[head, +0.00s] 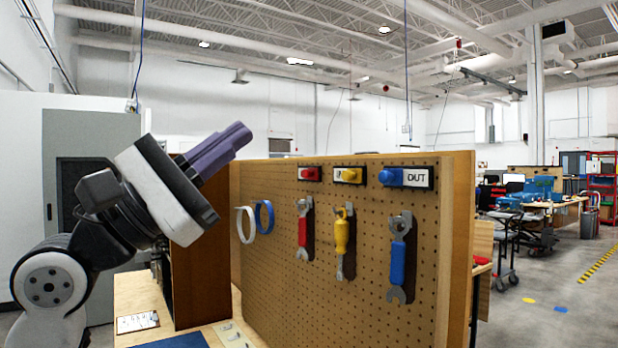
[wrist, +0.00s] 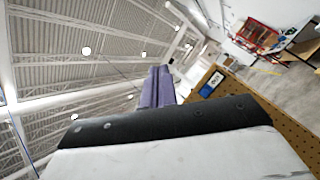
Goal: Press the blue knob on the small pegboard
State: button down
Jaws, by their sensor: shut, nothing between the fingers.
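The small pegboard (head: 275,240) stands upright on a wooden bench. Along its top edge are a red knob (head: 310,174), a yellow knob (head: 350,175) and, furthest right, the blue knob (head: 390,177) beside a plate that appears to read "OUT". The blue knob's plate also shows in the wrist view (wrist: 211,85), small and tilted. My gripper (head: 243,133) has purple fingers, shut and empty. It is raised at the upper left of the board, pointing up and right, well apart from the blue knob. In the wrist view the fingers (wrist: 158,75) point toward the ceiling.
On the board hang a red wrench (head: 303,230), a yellow-handled tool (head: 342,238), a blue wrench (head: 398,260), a white ring (head: 245,225) and a blue ring (head: 264,217). A brown wooden panel (head: 205,260) stands left of the board. The space above the board is clear.

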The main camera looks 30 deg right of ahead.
aim_at(388, 177)
jog(key=w+d+f+m+t+y, duration=0.1)
jog(key=w+d+t+y, duration=0.3)
jog(key=d, duration=0.5)
jog(key=w+d+f+m+t+y, duration=0.2)
jog(key=w+d+f+t+y, duration=0.1)
jog(key=d, duration=0.7)
jog(key=w+t+y, duration=0.1)
jog(key=w+t, duration=0.1)
jog(key=w, duration=0.1)
jog(key=shift+w+d+t+y, duration=0.25)
jog(key=shift+t+y, duration=0.05)
jog(key=shift+y, duration=0.1)
jog(key=p+x, duration=0.4)
jog(key=x, duration=0.6)
jog(key=shift+d+r+p, duration=0.1)
jog(key=shift+d+p, duration=0.15)
jog(key=shift+p, duration=0.05)
jog(key=shift+s+f+p, duration=0.15)
jog(key=shift+s+f, duration=0.1)
jog(key=shift+s, duration=0.7)
jog(key=shift+s+f+p, duration=0.15)
jog(key=shift+s+f, duration=0.1)
jog(key=shift+s, duration=0.75)
